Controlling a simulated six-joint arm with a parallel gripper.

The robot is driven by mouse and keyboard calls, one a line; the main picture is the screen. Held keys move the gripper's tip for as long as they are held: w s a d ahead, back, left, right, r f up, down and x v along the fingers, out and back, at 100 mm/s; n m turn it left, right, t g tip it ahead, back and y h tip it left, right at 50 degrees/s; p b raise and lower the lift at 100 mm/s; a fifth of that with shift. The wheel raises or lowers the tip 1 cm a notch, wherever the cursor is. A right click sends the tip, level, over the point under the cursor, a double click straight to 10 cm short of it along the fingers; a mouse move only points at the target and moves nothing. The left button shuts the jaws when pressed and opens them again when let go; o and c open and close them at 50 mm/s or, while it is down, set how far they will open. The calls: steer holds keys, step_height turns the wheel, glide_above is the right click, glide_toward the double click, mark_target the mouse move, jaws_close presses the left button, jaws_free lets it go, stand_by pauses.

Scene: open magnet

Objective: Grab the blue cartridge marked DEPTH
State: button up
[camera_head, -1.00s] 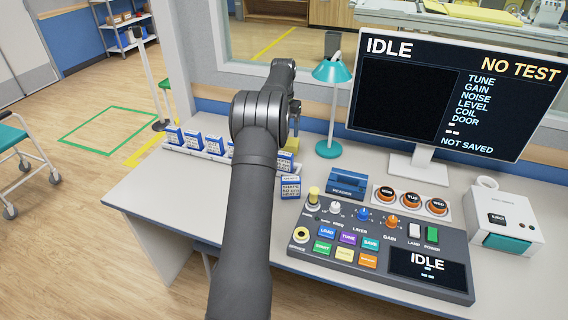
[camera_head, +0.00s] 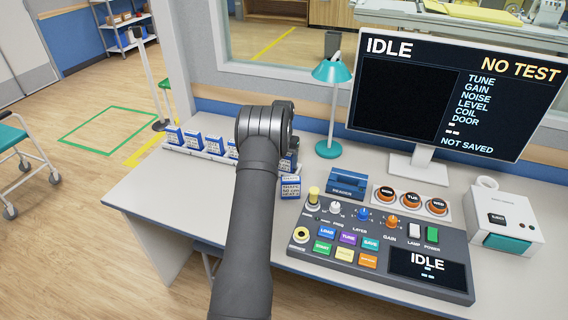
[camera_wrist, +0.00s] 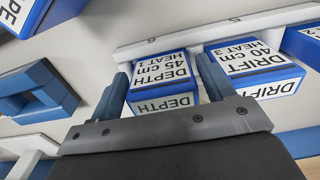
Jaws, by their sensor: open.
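The blue cartridge marked DEPTH (camera_wrist: 160,88) has a white label reading "DEPTH 45 cm HEAT 1" and stands at the end of a white rack (camera_wrist: 180,40) in the wrist view. My gripper (camera_wrist: 160,75) is open, with one blue finger on each side of the DEPTH cartridge in that view. I cannot tell whether the fingers touch it. The right finger lies between it and the neighbouring DRIFT cartridge (camera_wrist: 255,65). In the head view my arm hides the gripper and part of the row.
Several cartridges (camera_head: 192,141) stand in the row at the left. A loose cartridge (camera_head: 290,188) lies in front, near the blue reader (camera_head: 347,182). A teal lamp (camera_head: 329,148), the console (camera_head: 380,245) and the monitor (camera_head: 440,100) stand to the right. The desk's front left is clear.

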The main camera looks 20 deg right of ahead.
steer(key=shift+f, duration=0.2)
steer(key=shift+c, duration=0.4)
steer(key=c, duration=0.7)
steer(key=shift+r, duration=0.1)
